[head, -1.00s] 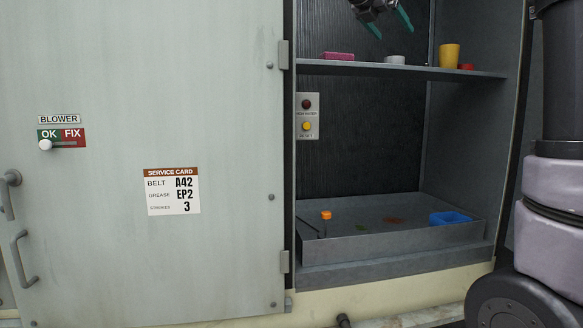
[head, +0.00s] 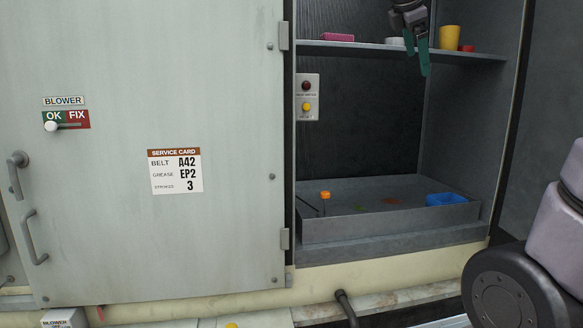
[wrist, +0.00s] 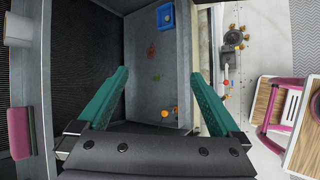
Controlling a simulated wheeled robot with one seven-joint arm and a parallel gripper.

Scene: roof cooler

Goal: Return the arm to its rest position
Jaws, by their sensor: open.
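My gripper (head: 418,66) is at the upper right of the head view, in front of the shelf (head: 380,47) of the open cabinet bay. Its two teal fingers point down and stand apart with nothing between them. In the wrist view my gripper (wrist: 158,76) also shows open and empty. Beyond its fingers is the grey tray (wrist: 172,60) at the bottom of the bay, with a blue container (wrist: 165,16) and a small orange-topped thing (wrist: 165,113).
The shelf holds a pink block (head: 338,37), a yellow cup (head: 449,37) and a white round thing (head: 395,41) partly behind my gripper. The closed door (head: 220,120) carries a service card (head: 175,172). A pink-framed stool (wrist: 285,110) stands right.

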